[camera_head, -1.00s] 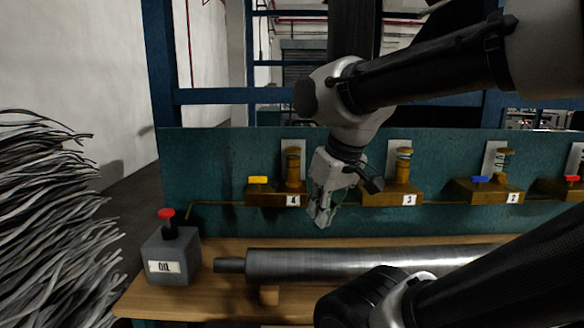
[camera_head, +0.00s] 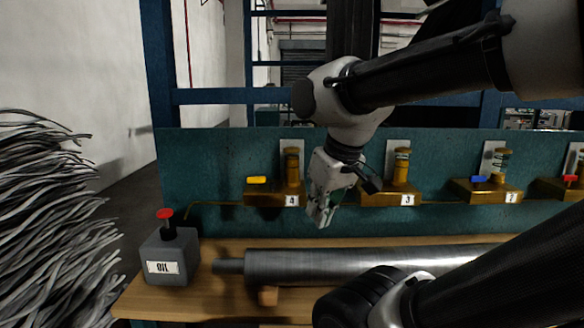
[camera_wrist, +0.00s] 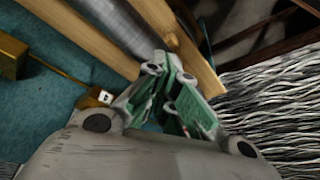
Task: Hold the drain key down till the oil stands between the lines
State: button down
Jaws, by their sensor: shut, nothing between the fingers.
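Brass oilers line a teal panel in the head view: number 4 (camera_head: 272,198) with a yellow key (camera_head: 257,180), number 3 (camera_head: 392,197), number 2 (camera_head: 486,190) with a blue key (camera_head: 479,179), and one at the right edge with a red key (camera_head: 571,178). Number 3's key is hidden by my wrist. Each has an upright gauge in front of a pale plate; oil levels and lines are too small to tell. My gripper (camera_head: 321,220) is shut and empty, pointing down between numbers 4 and 3. Its fingers also fill the middle of the wrist view (camera_wrist: 172,80).
A grey steel roll (camera_head: 335,265) lies along the wooden bench (camera_head: 210,300) below my gripper. A grey can marked OIL (camera_head: 180,256) with a red knob stands at its left end. Loose grey strands (camera_head: 50,220) fill the left. Part of my body covers the lower right.

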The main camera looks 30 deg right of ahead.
notch_tip(320, 180, up, 8)
jog(key=m+t, duration=0.5)
jog(key=m, duration=0.4)
send_over(273, 186)
jog(key=w+d, duration=0.1)
jog(key=d, duration=0.1)
jog(key=shift+a, duration=0.25)
jog(key=shift+f, duration=0.15)
jog(key=shift+f, duration=4.3)
jog(key=shift+f, duration=0.1)
